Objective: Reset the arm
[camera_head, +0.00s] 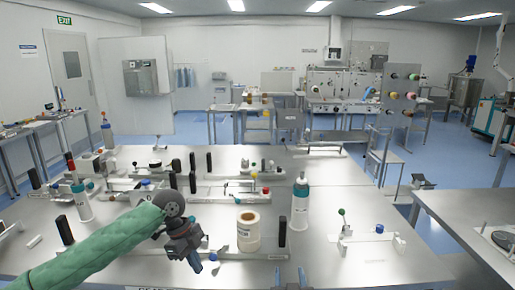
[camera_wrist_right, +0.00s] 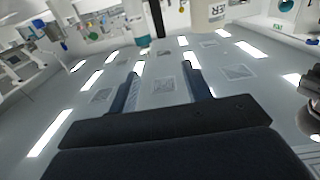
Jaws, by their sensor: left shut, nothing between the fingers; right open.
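My left arm (camera_head: 100,242), in a green sleeve, reaches in from the lower left over the near table. My left gripper (camera_head: 197,266) is shut and empty, pointing down toward the table's front, left of a cream roll. My right gripper (camera_head: 291,280) just shows at the bottom edge of the head view. In the right wrist view its two fingers (camera_wrist_right: 160,86) stand apart with nothing between them, over a grey surface with bright reflections.
The cream roll (camera_head: 248,232) stands right of my left gripper. A white bottle with a teal top (camera_head: 300,205) and a black upright block (camera_head: 282,233) stand nearby. A small fixture with levers (camera_head: 370,243) is at right.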

